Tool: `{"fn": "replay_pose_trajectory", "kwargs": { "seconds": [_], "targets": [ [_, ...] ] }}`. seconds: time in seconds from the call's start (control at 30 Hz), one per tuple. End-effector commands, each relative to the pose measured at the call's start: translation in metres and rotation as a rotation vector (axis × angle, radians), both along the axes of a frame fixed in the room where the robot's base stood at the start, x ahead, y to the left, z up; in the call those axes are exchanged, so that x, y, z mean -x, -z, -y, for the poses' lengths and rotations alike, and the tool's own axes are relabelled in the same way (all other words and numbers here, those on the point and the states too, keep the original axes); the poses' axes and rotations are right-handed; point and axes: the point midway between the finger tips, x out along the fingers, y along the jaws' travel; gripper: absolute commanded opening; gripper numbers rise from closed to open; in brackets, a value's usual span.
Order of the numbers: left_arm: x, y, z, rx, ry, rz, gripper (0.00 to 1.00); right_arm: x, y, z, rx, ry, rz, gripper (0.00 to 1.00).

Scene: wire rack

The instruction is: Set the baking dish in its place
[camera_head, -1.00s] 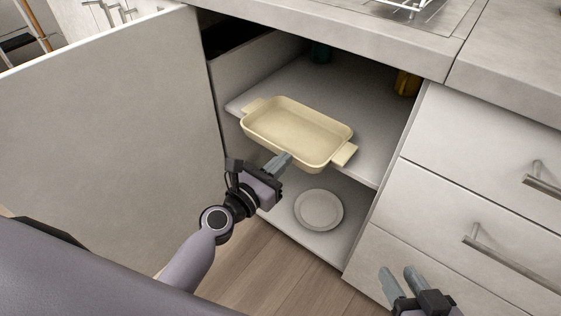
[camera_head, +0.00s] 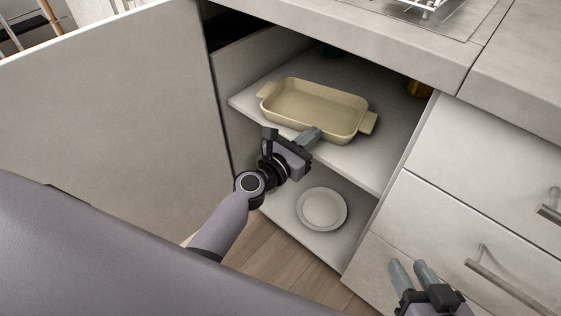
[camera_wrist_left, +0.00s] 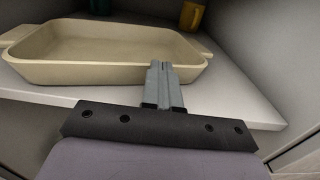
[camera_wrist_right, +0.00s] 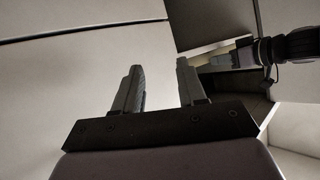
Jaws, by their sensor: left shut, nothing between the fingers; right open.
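The cream baking dish (camera_head: 318,108) sits upright on the upper shelf (camera_head: 365,158) inside the open cabinet. It also shows in the left wrist view (camera_wrist_left: 95,72), its near side close to the shelf's front edge. My left gripper (camera_head: 312,134) is shut and empty, its fingertips at the dish's near wall; I cannot tell whether they touch it. The closed fingers also show in the left wrist view (camera_wrist_left: 160,72). My right gripper (camera_head: 412,270) is open and empty, in front of the drawers, away from the dish.
A pale plate (camera_head: 322,208) lies on the lower shelf. A yellow cup (camera_head: 418,89) stands at the back right of the upper shelf, partly hidden. The open cabinet door (camera_head: 110,100) fills the left side. Drawers with bar handles (camera_head: 510,285) are on the right.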

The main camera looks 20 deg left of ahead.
Motion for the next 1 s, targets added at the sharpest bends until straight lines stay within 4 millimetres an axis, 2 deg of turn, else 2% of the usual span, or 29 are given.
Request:
{"fn": "replay_pose_trajectory", "kwargs": {
  "seconds": [0.37, 0.8, 1.0],
  "targets": [
    [0.004, 0.000, -0.002, 0.001, 0.000, -0.001, 0.00, 0.002, 0.000, -0.002, 0.003, -0.009, -0.002, 0.41],
    [0.057, 0.000, -0.021, 0.001, -0.001, 0.000, 0.00, 0.002, -0.003, 0.004, 0.034, 0.000, 0.003, 0.41],
    [0.067, 0.000, -0.024, 0.000, 0.000, 0.000, 0.00, 0.002, -0.002, 0.005, 0.034, 0.004, 0.001, 0.41]
  ]
}}
